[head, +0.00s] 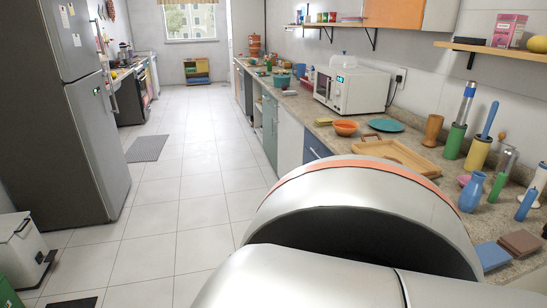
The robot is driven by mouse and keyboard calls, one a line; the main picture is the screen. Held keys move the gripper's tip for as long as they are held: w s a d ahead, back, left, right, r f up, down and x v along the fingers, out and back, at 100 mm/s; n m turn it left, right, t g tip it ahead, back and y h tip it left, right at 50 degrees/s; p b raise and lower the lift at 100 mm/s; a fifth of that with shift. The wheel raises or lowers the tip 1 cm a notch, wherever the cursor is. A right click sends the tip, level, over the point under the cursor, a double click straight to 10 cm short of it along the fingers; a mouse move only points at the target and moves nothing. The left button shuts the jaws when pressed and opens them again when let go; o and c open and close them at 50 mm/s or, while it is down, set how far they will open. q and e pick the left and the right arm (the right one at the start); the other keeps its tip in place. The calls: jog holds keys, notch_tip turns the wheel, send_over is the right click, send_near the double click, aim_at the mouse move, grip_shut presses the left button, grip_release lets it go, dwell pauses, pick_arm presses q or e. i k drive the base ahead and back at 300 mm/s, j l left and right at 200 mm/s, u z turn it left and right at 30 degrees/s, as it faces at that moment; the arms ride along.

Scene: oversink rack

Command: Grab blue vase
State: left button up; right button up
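A large silver arm link of mine with an orange band fills the bottom middle of the head view, in front of the counter. Neither of my grippers shows in this view, so their distance from the vase cannot be seen. Nothing is seen touching the vase.
Close around the vase stand a green holder (497,187), a pink item (464,181), a yellow canister (477,154) and a blue bottle (526,205). A wooden tray (402,155) and white microwave (349,90) are farther back. The tiled floor (190,180) at left is open.

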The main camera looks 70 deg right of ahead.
aim_at(470, 197)
jog(key=z, duration=3.7)
